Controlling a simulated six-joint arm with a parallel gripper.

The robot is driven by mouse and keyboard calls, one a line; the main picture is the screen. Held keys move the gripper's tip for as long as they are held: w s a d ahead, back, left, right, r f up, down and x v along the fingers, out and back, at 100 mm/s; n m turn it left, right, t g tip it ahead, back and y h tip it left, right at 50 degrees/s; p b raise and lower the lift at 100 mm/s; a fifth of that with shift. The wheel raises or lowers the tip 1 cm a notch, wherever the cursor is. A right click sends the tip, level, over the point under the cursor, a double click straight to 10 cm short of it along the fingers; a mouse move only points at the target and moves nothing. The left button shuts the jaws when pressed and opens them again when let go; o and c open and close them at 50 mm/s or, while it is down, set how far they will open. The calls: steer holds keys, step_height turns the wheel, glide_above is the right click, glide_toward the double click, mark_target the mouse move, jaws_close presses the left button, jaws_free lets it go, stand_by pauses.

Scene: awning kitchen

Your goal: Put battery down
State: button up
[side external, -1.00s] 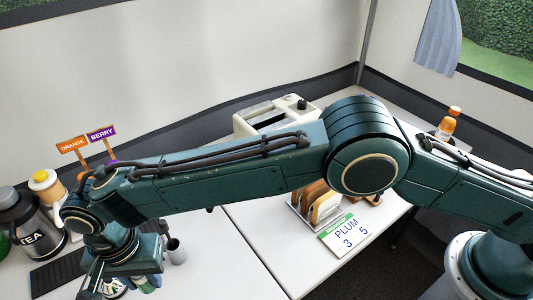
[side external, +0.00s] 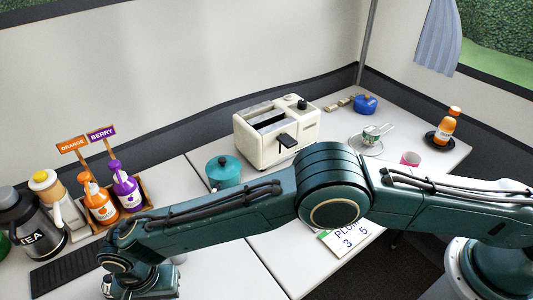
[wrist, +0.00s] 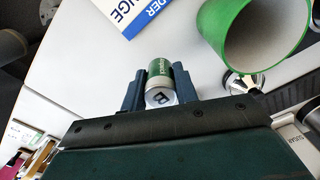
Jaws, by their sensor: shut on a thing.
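The battery (wrist: 160,85), a short cylinder with a green wrapper and a pale end face, is between the two dark blue fingers of my gripper (wrist: 159,88) in the wrist view. The fingers are shut on it from both sides. A white surface shows behind it; I cannot tell whether the battery touches that surface. In the side external view my wrist is low at the bottom left. The fingertips and the battery are cut off or hidden there.
In the wrist view a green open cylinder (wrist: 252,30) stands close at the right and a blue-and-white printed item (wrist: 128,12) is at the top. The side view shows a teal pot (side external: 223,171), a toaster (side external: 278,132), orange (side external: 100,203) and purple (side external: 127,190) bottles, and a tea jug (side external: 35,232).

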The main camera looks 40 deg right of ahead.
steer(key=shift+f, duration=1.2)
steer(key=shift+f, duration=0.15)
steer(key=o, duration=1)
steer(key=shift+o, duration=0.2)
step_height(320, 180, up, 12)
steer(key=shift+r, duration=0.15)
